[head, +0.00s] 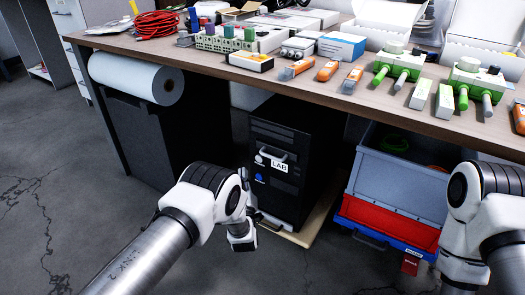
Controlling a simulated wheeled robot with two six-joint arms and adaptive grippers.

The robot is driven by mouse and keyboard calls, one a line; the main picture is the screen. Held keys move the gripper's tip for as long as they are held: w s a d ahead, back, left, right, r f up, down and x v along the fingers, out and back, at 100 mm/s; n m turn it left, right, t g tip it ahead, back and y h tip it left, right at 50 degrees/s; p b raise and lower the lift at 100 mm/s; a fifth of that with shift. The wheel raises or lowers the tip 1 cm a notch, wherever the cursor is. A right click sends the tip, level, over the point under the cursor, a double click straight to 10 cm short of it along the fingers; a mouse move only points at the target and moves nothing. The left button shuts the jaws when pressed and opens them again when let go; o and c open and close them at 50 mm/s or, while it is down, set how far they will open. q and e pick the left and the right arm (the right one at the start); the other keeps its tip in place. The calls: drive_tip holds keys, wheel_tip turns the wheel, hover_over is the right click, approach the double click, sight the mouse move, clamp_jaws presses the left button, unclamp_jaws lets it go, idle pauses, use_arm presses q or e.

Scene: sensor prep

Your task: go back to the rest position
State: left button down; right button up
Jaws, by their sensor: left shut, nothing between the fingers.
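My left arm comes in from the lower left, its white joints in front of the desk. My left gripper (264,222) is small and dark, partly hidden by my own wrist. It is shut and empty, below the desk top in front of the lower part of the black computer tower. My right arm shows only as white and grey links at the lower right edge. My right gripper is not in view.
The wooden desk (215,62) holds green-and-grey sensors (398,63), orange-and-grey parts (327,70), boxes and a red cable (157,24). Below are a paper roll (125,75), the computer tower (283,140) and grey (400,183) and red (385,222) bins. Floor at left is clear.

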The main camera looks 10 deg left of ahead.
use_arm(q)
drive_tip(key=a+r+y+p, duration=0.1)
drive_tip(key=a+r+p, duration=0.1)
drive_tip(key=a+r, duration=0.15)
drive_tip(key=s+a+f+m+g+h+p, duration=0.1)
drive_tip(key=s+a+f+g, duration=0.3)
drive_tip(key=s, duration=0.3)
drive_tip(key=s+a+f+m+g+h+p, duration=0.1)
drive_tip(key=s+f+m+g+h, duration=0.15)
drive_tip(key=s+f, duration=0.35)
drive_tip(key=s+d+f+m+g+h, duration=0.15)
drive_tip(key=s+g, duration=0.45)
drive_tip(key=s, duration=1)
drive_tip(key=s+d+f+m+g+h, duration=0.1)
drive_tip(key=s+f+m+g, duration=0.15)
drive_tip(key=s+g, duration=0.95)
drive_tip(key=s+r+t+p, duration=0.2)
drive_tip(key=s+r+p, duration=0.1)
drive_tip(key=r+p, duration=1.5)
drive_tip(key=s+r+t+p, duration=0.2)
drive_tip(key=s+r+p, duration=0.1)
drive_tip(key=r+p, duration=1.6)
drive_tip(key=shift+d+r+p, duration=0.25)
drive_tip(key=shift+d+p, duration=0.1)
drive_tip(key=shift+p, duration=0.3)
